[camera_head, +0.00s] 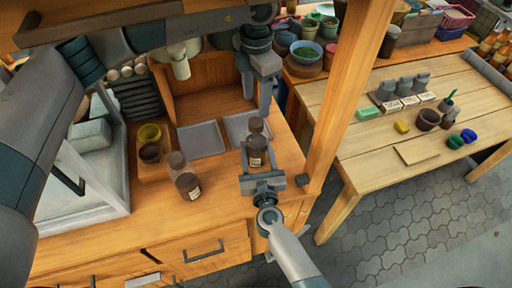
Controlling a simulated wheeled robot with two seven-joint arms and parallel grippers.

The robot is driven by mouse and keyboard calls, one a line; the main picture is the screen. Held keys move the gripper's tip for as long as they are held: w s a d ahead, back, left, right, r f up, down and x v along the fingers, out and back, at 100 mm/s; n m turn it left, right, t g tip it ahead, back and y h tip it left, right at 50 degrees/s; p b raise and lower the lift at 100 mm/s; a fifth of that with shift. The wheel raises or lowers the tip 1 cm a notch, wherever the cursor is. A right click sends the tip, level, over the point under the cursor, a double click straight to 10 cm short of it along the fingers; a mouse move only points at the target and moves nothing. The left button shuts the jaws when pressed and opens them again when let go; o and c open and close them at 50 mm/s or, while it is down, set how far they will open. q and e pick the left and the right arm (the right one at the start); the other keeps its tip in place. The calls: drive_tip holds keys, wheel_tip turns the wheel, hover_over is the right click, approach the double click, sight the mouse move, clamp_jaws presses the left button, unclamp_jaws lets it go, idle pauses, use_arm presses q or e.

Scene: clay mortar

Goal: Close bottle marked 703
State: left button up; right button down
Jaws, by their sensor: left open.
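A dark brown bottle (256,154) with a pale label stands upright at the bench's front; the label is too small to read. A dark round top (256,125) shows above it; I cannot tell whether it is seated. My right gripper (257,161), from below, has its fingers on both sides of this bottle and appears closed on it. My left gripper (257,106) points down from above, open and empty, just above the dark top. Another dark labelled bottle (188,187) stands to the left, with a brown top part (178,162) behind it.
Two grey trays (202,139) lie behind the bottles. A wooden post (345,95) rises close on the right. A second table (365,155) stands beyond it.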

sight(256, 122)
use_arm(q)
drive_tip(key=shift+r+n, duration=0.1)
drive_tip(key=shift+n, duration=0.9)
drive_tip(key=shift+f, duration=4)
drive_tip(key=c, duration=1.1)
